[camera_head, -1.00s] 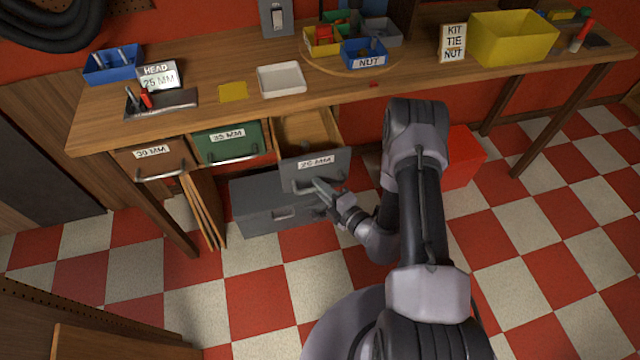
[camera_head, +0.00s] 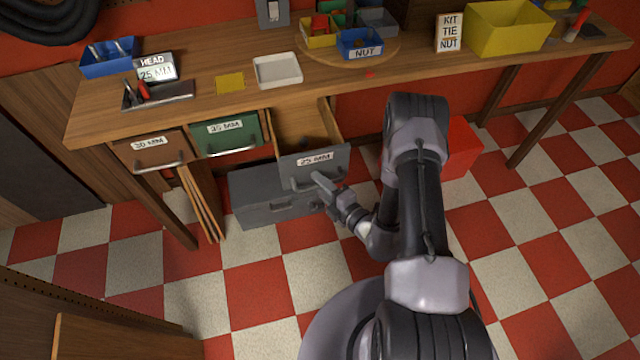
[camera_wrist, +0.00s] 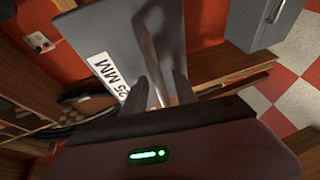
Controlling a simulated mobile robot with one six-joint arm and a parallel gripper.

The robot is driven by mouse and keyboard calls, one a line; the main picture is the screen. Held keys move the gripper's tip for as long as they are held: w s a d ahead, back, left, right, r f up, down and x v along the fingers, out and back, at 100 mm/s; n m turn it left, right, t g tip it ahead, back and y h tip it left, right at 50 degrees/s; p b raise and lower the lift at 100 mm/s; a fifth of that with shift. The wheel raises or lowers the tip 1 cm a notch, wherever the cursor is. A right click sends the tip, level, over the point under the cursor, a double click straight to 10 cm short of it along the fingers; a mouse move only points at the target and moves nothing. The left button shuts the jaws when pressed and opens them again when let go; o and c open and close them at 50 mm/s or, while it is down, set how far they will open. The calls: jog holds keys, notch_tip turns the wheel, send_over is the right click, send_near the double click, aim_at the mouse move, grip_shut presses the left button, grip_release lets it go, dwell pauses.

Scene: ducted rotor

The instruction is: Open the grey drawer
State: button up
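The grey drawer, labelled 25 MM (camera_head: 325,167), stands pulled out from under the bench, and its wooden inside shows from above. A small dark thing lies in it. Its front also shows in the wrist view (camera_wrist: 95,40). My gripper (camera_head: 318,181) is at the bar handle on the drawer front. In the wrist view the handle (camera_wrist: 147,45) runs between the two fingers of my gripper (camera_wrist: 160,92), which look closed around it. The exact contact at the fingertips is partly hidden.
A brown drawer (camera_head: 150,155) and a green drawer (camera_head: 228,138) are shut to the left. A grey cabinet (camera_head: 262,205) stands on the floor below the grey drawer. A red box (camera_head: 462,150) is on the floor behind my arm. The checkered floor in front is clear.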

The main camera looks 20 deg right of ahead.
jog(key=p+v, duration=0.2)
jog(key=v, duration=0.5)
jog(key=shift+s, duration=0.2)
jog(key=shift+d, duration=0.1)
